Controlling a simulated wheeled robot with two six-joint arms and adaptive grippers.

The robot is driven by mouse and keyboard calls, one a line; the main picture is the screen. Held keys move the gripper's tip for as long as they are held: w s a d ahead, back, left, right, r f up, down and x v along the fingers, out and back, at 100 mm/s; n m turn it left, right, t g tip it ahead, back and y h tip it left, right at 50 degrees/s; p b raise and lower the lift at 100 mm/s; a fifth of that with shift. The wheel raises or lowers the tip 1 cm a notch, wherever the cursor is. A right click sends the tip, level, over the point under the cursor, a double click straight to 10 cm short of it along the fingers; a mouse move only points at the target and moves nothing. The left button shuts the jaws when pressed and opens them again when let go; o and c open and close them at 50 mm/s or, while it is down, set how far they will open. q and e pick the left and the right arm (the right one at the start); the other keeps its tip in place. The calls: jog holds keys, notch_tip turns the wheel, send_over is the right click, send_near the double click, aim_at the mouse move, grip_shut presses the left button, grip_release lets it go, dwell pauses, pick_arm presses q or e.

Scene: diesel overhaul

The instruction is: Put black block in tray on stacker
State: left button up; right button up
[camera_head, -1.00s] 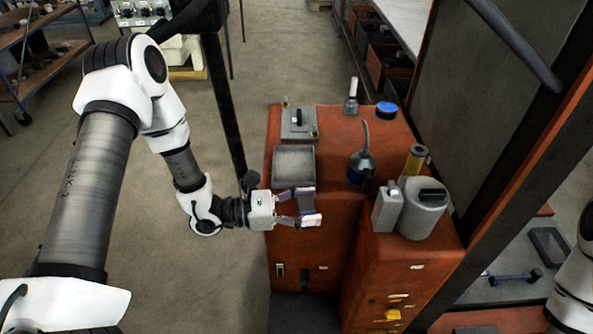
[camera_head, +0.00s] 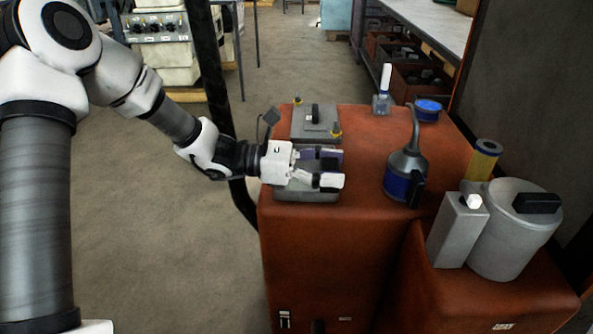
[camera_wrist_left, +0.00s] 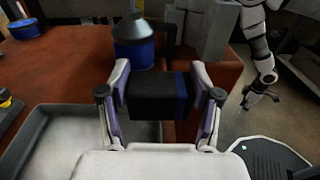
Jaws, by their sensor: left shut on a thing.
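My left gripper (camera_head: 331,168) is shut on the black block (camera_wrist_left: 160,95), which has a blue band at one end in the left wrist view. The gripper holds the block above the tray (camera_head: 290,192), a shallow grey one on the orange-brown stacker top (camera_head: 360,240). In the left wrist view the tray (camera_wrist_left: 50,140) lies below and left of the block, and the block appears near or over its edge. The gripper hides part of the tray. My right gripper (camera_wrist_left: 257,97) is small and far off in the left wrist view; its jaws are unclear.
A grey box with a black handle (camera_head: 314,127) stands behind the tray. To the right stand a blue-and-grey oil can (camera_head: 404,178), a grey canister (camera_head: 515,235) and a pale rectangular container (camera_head: 456,232). A bottle (camera_head: 382,103) and blue tin (camera_head: 428,110) stand farther back.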

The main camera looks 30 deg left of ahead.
pick_arm(q)
send_over(294, 183)
jog(key=shift+d+f, duration=0.35)
jog(key=shift+f, duration=0.1)
jog(key=f, duration=0.2)
jog(key=f+b, duration=0.1)
jog(key=shift+a+f, duration=0.35)
jog(key=shift+a, duration=0.05)
jog(key=shift+w, duration=0.1)
jog(key=o, duration=1.1)
